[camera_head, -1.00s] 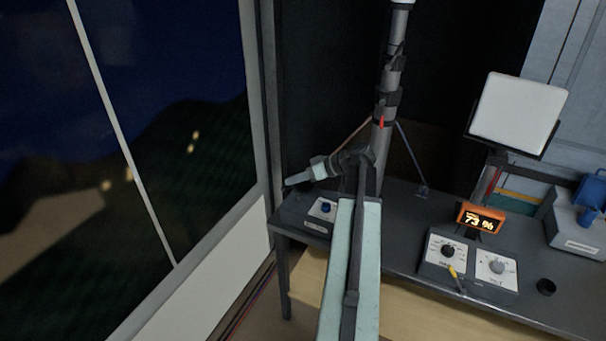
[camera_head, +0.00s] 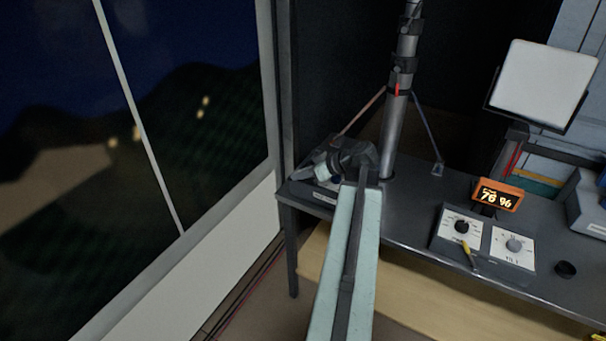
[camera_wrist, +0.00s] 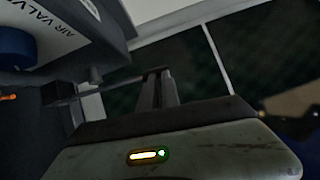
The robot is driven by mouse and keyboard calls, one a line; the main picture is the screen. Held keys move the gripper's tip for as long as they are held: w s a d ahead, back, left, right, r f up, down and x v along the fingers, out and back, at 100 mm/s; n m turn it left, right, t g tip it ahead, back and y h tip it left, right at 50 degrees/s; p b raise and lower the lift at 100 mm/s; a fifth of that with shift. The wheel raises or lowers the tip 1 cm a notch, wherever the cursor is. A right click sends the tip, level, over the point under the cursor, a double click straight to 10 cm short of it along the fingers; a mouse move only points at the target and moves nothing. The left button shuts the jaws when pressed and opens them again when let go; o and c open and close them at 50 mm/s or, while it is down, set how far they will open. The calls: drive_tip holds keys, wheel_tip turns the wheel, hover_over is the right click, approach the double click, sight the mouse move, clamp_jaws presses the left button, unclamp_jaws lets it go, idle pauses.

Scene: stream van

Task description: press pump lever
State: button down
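My gripper (camera_head: 306,174) is over the far left end of the dark desk and hides much of a small box there. In the wrist view my gripper's fingers (camera_wrist: 158,88) look close together, with nothing seen between them. A dark bar (camera_wrist: 105,84) runs left from the fingertips to a small block; it may be the pump lever, but I cannot tell. The fingertips look at or very near its end; contact is unclear. A grey box marked AIR VALVE (camera_wrist: 65,18) with a blue knob (camera_wrist: 14,45) lies at upper left.
A grey mast (camera_head: 395,130) with struts stands behind my arm. An orange display (camera_head: 498,194) reads 76 %. A two-dial panel (camera_head: 485,240) with a yellow lever (camera_head: 469,254) sits right of my arm. A large window (camera_head: 190,110) fills the left.

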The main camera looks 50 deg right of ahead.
drive_tip(key=shift+w, duration=0.25)
drive_tip(key=w+r+p+v, duration=0.1)
drive_tip(key=r+p+v, duration=0.1)
drive_tip(key=p+v, duration=0.7)
drive_tip(key=v, duration=0.4)
drive_tip(key=shift+a+r+p, duration=0.2)
drive_tip(key=shift+a+p, duration=0.05)
drive_tip(key=shift+p, duration=0.05)
drive_tip(key=shift+w, duration=0.15)
idle(0.8)
